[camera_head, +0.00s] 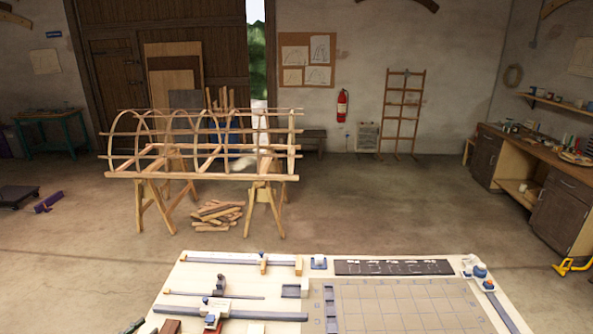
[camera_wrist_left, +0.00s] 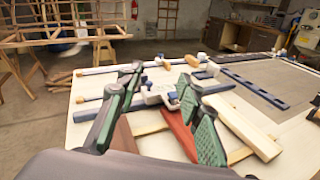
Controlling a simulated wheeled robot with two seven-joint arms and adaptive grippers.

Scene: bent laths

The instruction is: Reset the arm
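My left gripper (camera_wrist_left: 160,76) is open in the left wrist view, its two green-padded fingers spread apart with nothing gripped between them. Beyond and below the fingers are a red-brown wood strip (camera_wrist_left: 179,133), a pale wood block (camera_wrist_left: 246,128) and bar clamps on the workbench. In the head view only a small dark part of the left gripper (camera_head: 134,325) shows at the bottom left, beside the workbench's (camera_head: 190,272) left edge.
Several bar clamps (camera_head: 225,259) lie on the bench's left part, with a gridded mat (camera_head: 400,300) to their right and a dark strip (camera_head: 393,267) behind it. A bent-lath frame (camera_head: 200,175) stands on sawhorses behind. Open floor lies between.

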